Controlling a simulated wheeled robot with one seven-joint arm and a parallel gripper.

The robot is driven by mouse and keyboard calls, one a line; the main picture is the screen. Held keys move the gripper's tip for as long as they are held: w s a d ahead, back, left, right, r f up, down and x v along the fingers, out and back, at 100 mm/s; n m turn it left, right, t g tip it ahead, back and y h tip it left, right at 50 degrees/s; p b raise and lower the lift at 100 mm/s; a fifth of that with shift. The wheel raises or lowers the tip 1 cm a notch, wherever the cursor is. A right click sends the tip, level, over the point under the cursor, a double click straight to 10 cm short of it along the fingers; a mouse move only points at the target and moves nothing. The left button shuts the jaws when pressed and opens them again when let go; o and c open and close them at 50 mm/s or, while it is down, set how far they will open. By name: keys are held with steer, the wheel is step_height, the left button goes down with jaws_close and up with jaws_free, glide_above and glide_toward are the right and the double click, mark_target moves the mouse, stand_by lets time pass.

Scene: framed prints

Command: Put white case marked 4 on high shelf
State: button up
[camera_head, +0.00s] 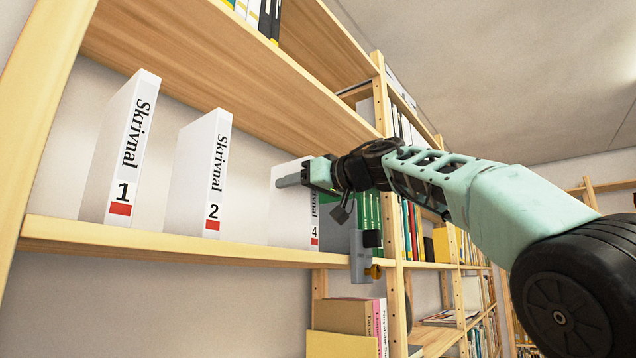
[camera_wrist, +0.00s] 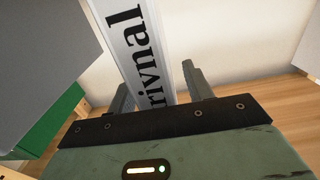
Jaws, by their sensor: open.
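The white case marked 4 (camera_head: 290,222) stands upright on the shelf board (camera_head: 150,244), to the right of cases 1 and 2. Its spine reads "Skrivnal", with a red mark at the bottom. My gripper (camera_head: 290,181) is at the upper part of this case and hides some of its spine. In the wrist view my gripper (camera_wrist: 157,78) is open, with the spine of the case (camera_wrist: 138,52) between its two fingers. Whether either finger touches the case I cannot tell.
White case 1 (camera_head: 118,155) and white case 2 (camera_head: 198,178) stand to the left on the same board. Green binders (camera_head: 368,212) are close on the right. A higher shelf board (camera_head: 230,75) runs above, with several binders (camera_head: 258,15) on it.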

steer(key=b+v, duration=0.8)
steer(key=v, duration=0.9)
